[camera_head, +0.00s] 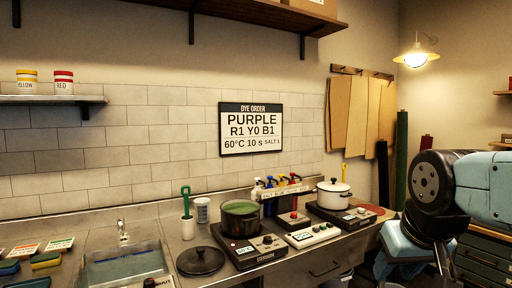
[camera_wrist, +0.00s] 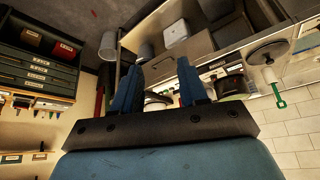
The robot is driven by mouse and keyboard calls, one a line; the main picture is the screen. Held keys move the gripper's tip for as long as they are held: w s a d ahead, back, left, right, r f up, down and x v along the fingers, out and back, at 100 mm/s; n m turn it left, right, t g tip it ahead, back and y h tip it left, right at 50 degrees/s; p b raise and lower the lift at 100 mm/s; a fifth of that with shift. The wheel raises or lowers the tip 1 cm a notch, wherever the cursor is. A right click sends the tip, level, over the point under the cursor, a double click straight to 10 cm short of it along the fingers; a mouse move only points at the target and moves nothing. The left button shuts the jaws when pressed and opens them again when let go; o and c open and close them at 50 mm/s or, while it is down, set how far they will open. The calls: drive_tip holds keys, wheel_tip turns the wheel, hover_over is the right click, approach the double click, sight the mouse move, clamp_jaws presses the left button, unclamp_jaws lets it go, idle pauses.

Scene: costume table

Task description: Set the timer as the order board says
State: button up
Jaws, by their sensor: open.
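The order board (camera_head: 251,130) hangs on the tiled wall and reads "DYE ORDER, PURPLE, R1 Y0 B1, 60°C 10 s, SALT 1". A white control box (camera_head: 312,237) with several small buttons lies at the counter's front edge, right of the green pot's hot plate. A dark box with a red button (camera_head: 293,217) stands behind it. I cannot tell for sure which one is the timer; no display is readable. My gripper (camera_wrist: 158,82) is open and empty in the wrist view, held away from the counter. In the head view my arm stands at the right, apart from both boxes.
A green pot (camera_head: 240,213) stands on a hot plate (camera_head: 250,248) with knobs. A white lidded pot (camera_head: 332,195) stands on another plate at the right. A black lid (camera_head: 201,261), a green-handled tool in a white cup (camera_head: 187,228), a sink (camera_head: 124,266) and several colored bottles (camera_head: 269,184) share the counter.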

idle(0.3)
clamp_jaws()
idle(1.6)
